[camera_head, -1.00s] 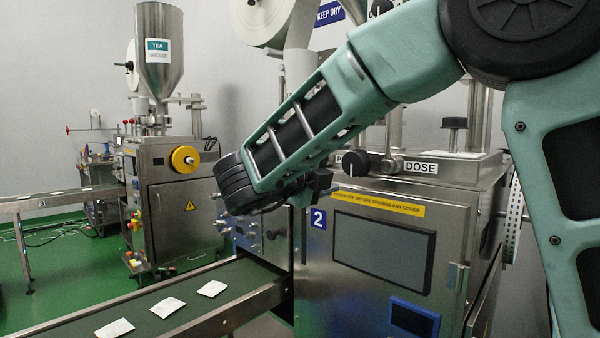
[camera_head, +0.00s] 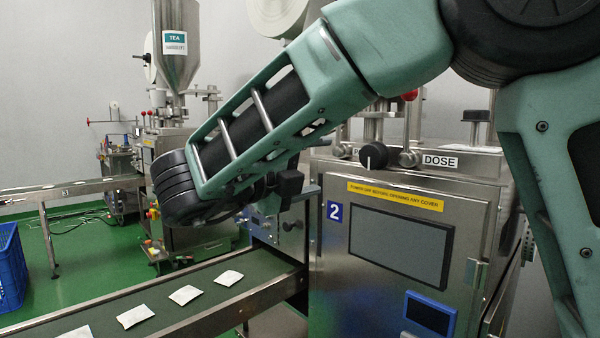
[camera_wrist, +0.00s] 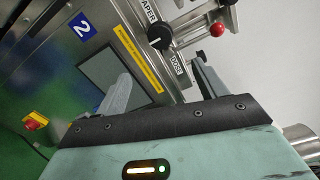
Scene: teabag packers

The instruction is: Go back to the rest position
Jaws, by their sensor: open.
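My gripper (camera_wrist: 163,85) shows in the wrist view as two grey fingers standing apart, with nothing seen between them. The arm reaches across from the upper right, in front of packing machine 2 (camera_head: 325,265).
A green conveyor belt (camera_head: 190,275) carries several white teabags at the lower left. A blue crate (camera_head: 10,265) stands at the left edge. A second machine with a tea hopper (camera_head: 178,60) stands behind. Open green floor (camera_head: 95,270) lies between. A red knob (camera_wrist: 217,29) shows in the wrist view.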

